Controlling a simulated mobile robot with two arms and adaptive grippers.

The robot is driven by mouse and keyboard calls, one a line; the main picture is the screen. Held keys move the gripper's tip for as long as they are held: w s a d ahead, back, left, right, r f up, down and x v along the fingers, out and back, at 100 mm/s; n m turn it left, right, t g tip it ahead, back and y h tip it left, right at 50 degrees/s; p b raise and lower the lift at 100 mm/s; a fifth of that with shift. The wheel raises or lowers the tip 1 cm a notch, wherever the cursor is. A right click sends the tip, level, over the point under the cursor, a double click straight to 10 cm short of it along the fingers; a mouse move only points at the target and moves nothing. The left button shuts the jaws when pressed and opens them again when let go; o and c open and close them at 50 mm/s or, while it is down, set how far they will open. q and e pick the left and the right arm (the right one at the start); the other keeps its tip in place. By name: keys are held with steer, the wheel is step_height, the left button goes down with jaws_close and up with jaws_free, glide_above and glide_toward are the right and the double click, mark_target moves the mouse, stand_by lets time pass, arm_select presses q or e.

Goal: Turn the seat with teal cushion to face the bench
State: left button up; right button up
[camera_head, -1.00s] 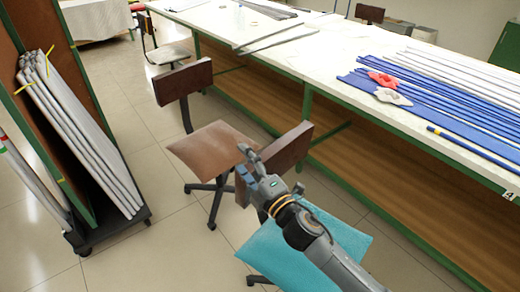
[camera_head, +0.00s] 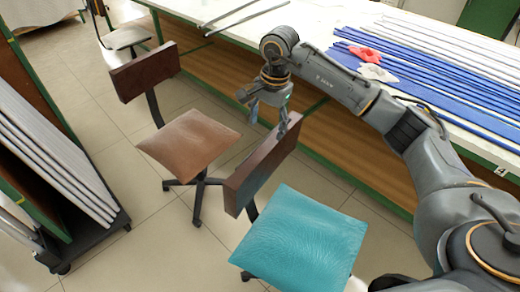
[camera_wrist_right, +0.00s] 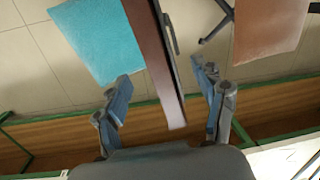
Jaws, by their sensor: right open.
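The seat with the teal cushion (camera_head: 302,240) stands at the lower middle of the head view, its brown backrest (camera_head: 262,165) on the cushion's left side, towards the brown seat. The teal cushion also shows at the upper left of the right wrist view (camera_wrist_right: 97,38). The bench (camera_head: 345,150) runs along the right behind the seat. My right gripper (camera_head: 268,112) is open and points down at the backrest's upper, bench-side end. In the right wrist view the backrest (camera_wrist_right: 155,60) lies between the two spread fingers, with gaps visible. My left gripper is out of view.
A second chair with a brown cushion (camera_head: 190,140) stands close to the left of the teal one. A wheeled rack of grey rods (camera_head: 55,150) stands at the far left. Blue rods (camera_head: 440,105) lie on the bench top. Floor is clear between rack and chairs.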

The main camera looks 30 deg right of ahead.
mark_target(266, 153)
steer(key=shift+d, duration=0.4)
steer(key=shift+f, duration=0.35)
steer(key=f, duration=0.3)
steer(key=f+p, duration=0.1)
steer(key=f, duration=0.3)
steer(key=f+p, duration=0.1)
steer(key=f, duration=0.3)
steer(key=shift+w+a, duration=0.3)
steer(key=shift+a, duration=0.05)
steer(key=shift+w+f, duration=0.1)
steer(key=shift+f, duration=0.75)
steer(key=shift+c, duration=0.2)
jaws_close()
